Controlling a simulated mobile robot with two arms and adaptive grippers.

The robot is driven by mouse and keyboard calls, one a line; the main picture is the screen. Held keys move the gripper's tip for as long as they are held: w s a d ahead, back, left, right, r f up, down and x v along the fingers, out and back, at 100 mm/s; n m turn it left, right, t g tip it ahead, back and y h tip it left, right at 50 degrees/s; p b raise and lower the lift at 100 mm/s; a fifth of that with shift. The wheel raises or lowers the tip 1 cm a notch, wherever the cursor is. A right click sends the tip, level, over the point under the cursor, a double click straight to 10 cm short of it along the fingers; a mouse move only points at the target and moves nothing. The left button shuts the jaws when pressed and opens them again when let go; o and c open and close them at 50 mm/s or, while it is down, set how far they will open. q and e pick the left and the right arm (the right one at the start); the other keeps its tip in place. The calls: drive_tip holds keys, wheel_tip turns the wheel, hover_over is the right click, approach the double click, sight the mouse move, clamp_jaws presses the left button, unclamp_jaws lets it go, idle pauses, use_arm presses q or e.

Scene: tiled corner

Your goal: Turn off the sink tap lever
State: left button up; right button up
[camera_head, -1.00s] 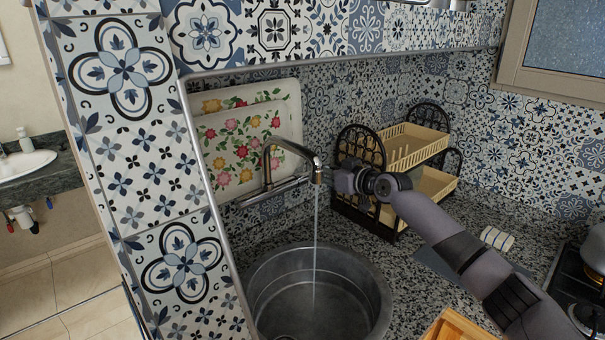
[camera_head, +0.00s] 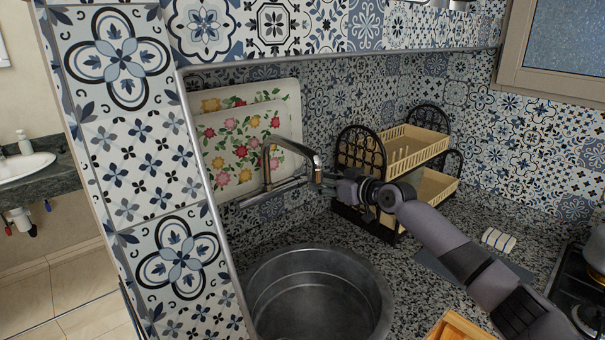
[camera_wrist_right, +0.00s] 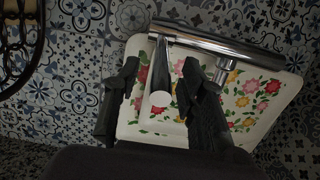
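The chrome tap (camera_head: 285,144) arches over the round metal sink (camera_head: 374,290) in the head view, and no water shows below its spout. In the right wrist view, the tap's thick chrome bar (camera_wrist_right: 230,49) crosses the top. The tap lever (camera_wrist_right: 160,78), a short bar with a pale round end, points down from it between my fingers. My right gripper (camera_wrist_right: 161,66) is open, with a finger on each side of the lever and a visible gap to both. In the head view, my right gripper (camera_head: 332,183) is just right of the spout. My left gripper is not in view.
Two flowered trays (camera_head: 217,165) lean on the wall behind the tap. A black and cream dish rack (camera_head: 418,144) stands close behind my right arm. A stove (camera_head: 588,300) is at the right edge, and a wooden box (camera_head: 460,328) is at the front.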

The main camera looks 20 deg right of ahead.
drive_tip(key=p+v, duration=0.1)
drive_tip(key=v, duration=0.7)
drive_tip(key=shift+w, duration=0.1)
